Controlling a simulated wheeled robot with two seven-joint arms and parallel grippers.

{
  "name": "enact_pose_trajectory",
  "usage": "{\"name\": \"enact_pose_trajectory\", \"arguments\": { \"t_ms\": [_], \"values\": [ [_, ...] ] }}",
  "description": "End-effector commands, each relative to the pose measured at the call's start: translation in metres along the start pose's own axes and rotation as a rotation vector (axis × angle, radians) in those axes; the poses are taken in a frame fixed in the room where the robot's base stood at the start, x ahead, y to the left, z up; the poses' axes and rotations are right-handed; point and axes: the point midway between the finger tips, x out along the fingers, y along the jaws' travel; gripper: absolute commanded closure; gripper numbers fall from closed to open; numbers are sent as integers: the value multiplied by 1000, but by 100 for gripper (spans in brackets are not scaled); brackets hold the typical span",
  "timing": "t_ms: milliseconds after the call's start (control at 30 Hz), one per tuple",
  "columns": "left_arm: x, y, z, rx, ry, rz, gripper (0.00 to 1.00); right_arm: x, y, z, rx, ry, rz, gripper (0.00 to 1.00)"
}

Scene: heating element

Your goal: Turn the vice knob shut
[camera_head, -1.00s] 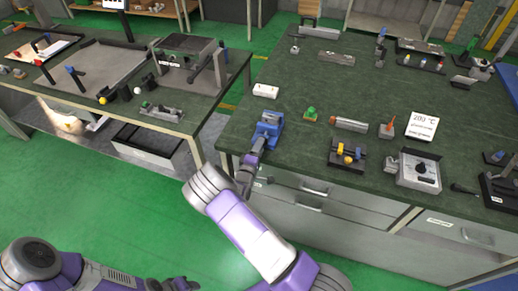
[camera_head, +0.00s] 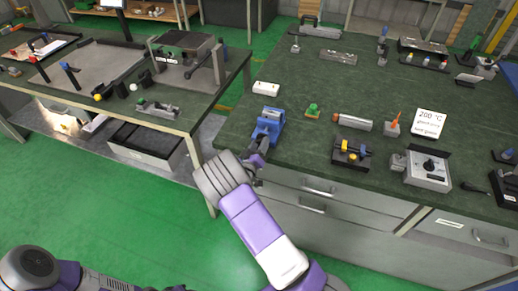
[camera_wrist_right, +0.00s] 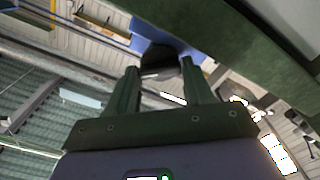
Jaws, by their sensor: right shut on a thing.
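The blue vice (camera_head: 268,122) stands near the left front corner of the green-topped bench. My right gripper (camera_head: 260,147) is at the vice's near side, by the bench's front edge. In the right wrist view, the two fingers stand on either side of a dark rounded piece, the vice knob (camera_wrist_right: 159,58), and my gripper is shut on it. A blue part of the vice (camera_wrist_right: 121,23) shows beyond. In the head view, the gripper and the vice's near end hide most of the knob. My left arm is at the bottom left edge, and its gripper (camera_head: 176,287) is mostly cut off.
A green-topped piece (camera_head: 312,110), a metal cylinder (camera_head: 351,122) and a base with yellow and blue parts (camera_head: 350,151) stand right of the vice. Drawers (camera_head: 315,187) are below. A second table (camera_head: 115,85) is at left.

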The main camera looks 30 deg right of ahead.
Motion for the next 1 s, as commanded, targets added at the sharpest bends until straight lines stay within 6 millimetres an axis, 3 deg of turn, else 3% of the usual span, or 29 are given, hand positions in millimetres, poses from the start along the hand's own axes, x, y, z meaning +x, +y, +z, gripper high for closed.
{"name": "enact_pose_trajectory", "arguments": {
  "t_ms": [1000],
  "values": [
    [88, -33, -4, 0, 0, 0, 57, 0, -2, 4, 969, -1, 1, 79]
  ]
}}
